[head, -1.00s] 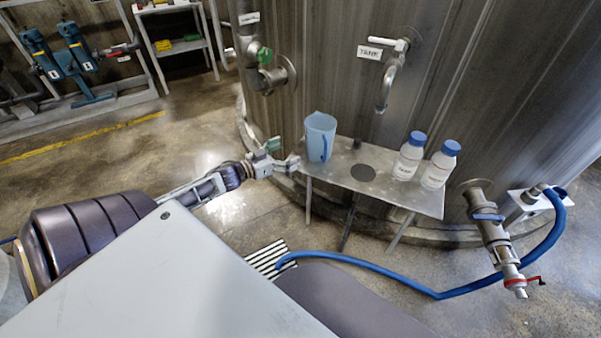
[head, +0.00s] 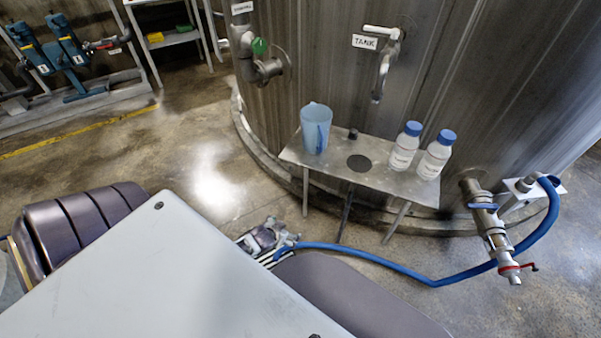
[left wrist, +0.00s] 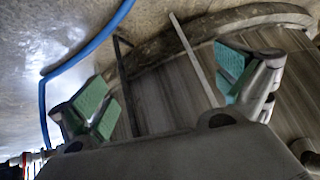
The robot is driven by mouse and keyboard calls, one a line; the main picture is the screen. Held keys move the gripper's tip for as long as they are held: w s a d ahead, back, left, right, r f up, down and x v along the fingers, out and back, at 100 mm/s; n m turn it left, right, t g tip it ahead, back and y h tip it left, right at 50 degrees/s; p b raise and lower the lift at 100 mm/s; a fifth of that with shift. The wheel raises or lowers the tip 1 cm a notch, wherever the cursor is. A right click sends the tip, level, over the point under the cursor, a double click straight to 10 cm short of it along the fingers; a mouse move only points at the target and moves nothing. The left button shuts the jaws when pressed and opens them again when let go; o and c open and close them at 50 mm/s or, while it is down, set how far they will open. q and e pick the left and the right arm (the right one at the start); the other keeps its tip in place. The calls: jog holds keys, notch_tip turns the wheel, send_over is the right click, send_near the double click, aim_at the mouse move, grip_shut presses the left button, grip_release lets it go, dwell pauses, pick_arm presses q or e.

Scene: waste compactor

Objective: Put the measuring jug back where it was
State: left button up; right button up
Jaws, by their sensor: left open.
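The measuring jug (head: 315,125) is translucent blue and stands upright on the left end of the metal shelf (head: 385,174) at the tank, in the head view. A dark round disc (head: 359,162) lies in the shelf top, to the right of the jug and apart from it. My left gripper (head: 266,238) is low in front of the shelf, beside my body, well away from the jug. In the left wrist view its green-padded fingers (left wrist: 165,90) are spread with nothing between them. The jug cannot be made out there. My right gripper is not in view.
Two blue-capped bottles (head: 405,148) (head: 436,157) stand on the shelf's right part. A tap (head: 381,65) sticks out above the shelf. A blue hose (head: 375,264) runs along the floor to a valve (head: 495,235) at right. The floor left of the shelf is clear.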

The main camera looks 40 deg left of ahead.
pick_arm(q)
jog(key=shift+s+d+f+m+g+h, duration=0.55)
jog(key=shift+s+d+f+g, duration=1)
jog(key=shift+s+d, duration=1.9)
jog(key=shift+s+d+f+m+g+h, duration=0.5)
jog(key=shift+s+d+f+g, duration=1.1)
jog(key=shift+d, duration=3)
jog(key=s+a+r+p, duration=0.2)
jog(key=s+a+p, duration=0.1)
jog(key=s+p, duration=0.8)
jog(key=s+a+r+p, duration=0.3)
jog(key=s+p, duration=0.9)
jog(key=p, duration=0.6)
jog(key=shift+y, duration=0.35)
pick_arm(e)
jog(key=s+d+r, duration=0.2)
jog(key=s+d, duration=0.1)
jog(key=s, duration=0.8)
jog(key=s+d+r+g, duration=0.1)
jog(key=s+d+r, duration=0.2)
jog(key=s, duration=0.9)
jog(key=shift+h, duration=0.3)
